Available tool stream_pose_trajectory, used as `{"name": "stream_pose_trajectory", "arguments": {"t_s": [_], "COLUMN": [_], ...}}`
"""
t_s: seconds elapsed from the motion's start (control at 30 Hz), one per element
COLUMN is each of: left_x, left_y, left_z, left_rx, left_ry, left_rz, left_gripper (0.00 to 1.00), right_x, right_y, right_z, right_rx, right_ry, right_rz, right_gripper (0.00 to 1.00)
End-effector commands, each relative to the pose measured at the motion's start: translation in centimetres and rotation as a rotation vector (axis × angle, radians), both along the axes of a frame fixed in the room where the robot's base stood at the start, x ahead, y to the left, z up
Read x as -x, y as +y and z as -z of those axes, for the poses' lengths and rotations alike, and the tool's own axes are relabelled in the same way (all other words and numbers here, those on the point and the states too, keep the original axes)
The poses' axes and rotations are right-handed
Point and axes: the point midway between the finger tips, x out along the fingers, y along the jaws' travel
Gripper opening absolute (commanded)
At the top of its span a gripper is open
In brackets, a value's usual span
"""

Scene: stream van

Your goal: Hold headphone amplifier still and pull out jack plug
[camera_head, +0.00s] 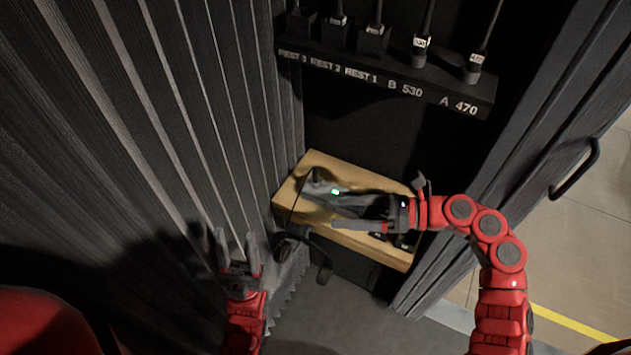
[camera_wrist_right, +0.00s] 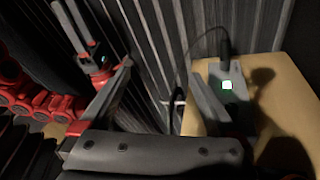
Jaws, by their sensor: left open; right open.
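The headphone amplifier (camera_head: 322,190) is a small dark grey box with a lit green light on the wooden shelf; it also shows in the right wrist view (camera_wrist_right: 228,72). The jack plug (camera_head: 316,175) stands up at its left end, with a thin dark cable; it also shows in the right wrist view (camera_wrist_right: 224,48). My right gripper (camera_head: 335,211) is open and reaches over the shelf from the right, one finger close to the amplifier; contact cannot be told. My left gripper (camera_head: 238,248) is open and empty, left of the shelf and lower in the picture.
The wooden shelf (camera_head: 310,160) sits in a dark recess. Dark headphones (camera_head: 285,247) hang at its left front edge. A labelled rack (camera_head: 400,82) with several plugged cables is above. Ribbed grey wall (camera_head: 160,110) stands close on the left; a door with a handle (camera_head: 577,170) is at right.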

Motion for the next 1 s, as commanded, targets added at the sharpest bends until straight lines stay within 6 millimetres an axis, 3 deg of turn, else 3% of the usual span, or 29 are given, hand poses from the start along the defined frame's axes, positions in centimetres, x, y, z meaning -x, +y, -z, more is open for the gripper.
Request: {"name": "stream_pose_trajectory", "arguments": {"t_s": [0.1, 0.2, 0.43, 0.57, 0.9, 1.0], "left_x": [0.0, 0.0, 0.0, 0.0, 0.0, 0.0], "left_y": [0.0, 0.0, 0.0, 0.0, 0.0, 0.0], "left_z": [0.6, 0.8, 0.9, 0.8, 0.1, 2.4], "left_rx": [0.000, 0.000, 0.000, 0.000, 0.000, 0.000], "left_ry": [0.000, 0.000, 0.000, 0.000, 0.000, 0.000], "left_rz": [0.000, 0.000, 0.000, 0.000, 0.000, 0.000], "left_gripper": [0.50, 0.50, 0.50, 0.50, 0.50, 0.50], "right_x": [-3.1, -4.7, -6.5, -6.8, -7.9, -8.4], "right_y": [-2.6, -4.4, -6.3, -5.7, -1.3, -0.1], "right_z": [1.6, 2.2, 2.6, 2.9, 5.3, 7.0], "right_rx": [0.176, 0.274, 0.377, 0.383, 0.378, 0.381], "right_ry": [-0.155, -0.235, -0.317, -0.323, -0.320, -0.322], "right_rz": [0.051, 0.076, 0.100, 0.100, 0.096, 0.096], "right_gripper": [0.96, 0.96, 0.96, 0.96, 0.96, 0.96]}}
